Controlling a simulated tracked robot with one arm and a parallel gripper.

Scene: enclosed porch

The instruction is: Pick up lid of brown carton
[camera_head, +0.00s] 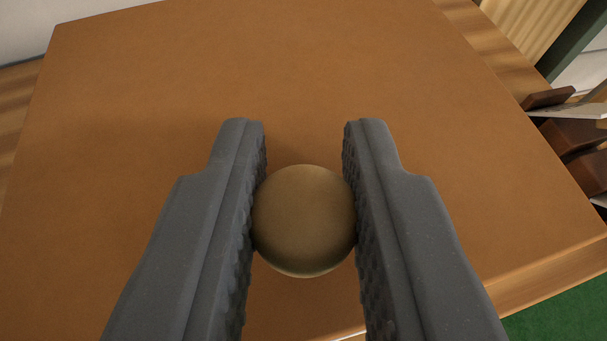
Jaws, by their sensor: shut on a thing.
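The lid of the brown carton (180,80) shows as a broad flat brown panel that fills most of the view. A round, brass-coloured knob (304,220) stands at its near middle. My gripper (305,130) is shut on the knob, with one dark grey, ridged finger touching each side of it. The fingertips reach past the knob over the panel. The knob's base is hidden, and I cannot tell whether the lid is raised.
A wooden surface (12,110) shows along the left and upper right edges. Dark brown and white items (575,125) stand close by the lid's right side. Green floor (565,318) shows at the lower right. A pale wall (75,20) is at the upper left.

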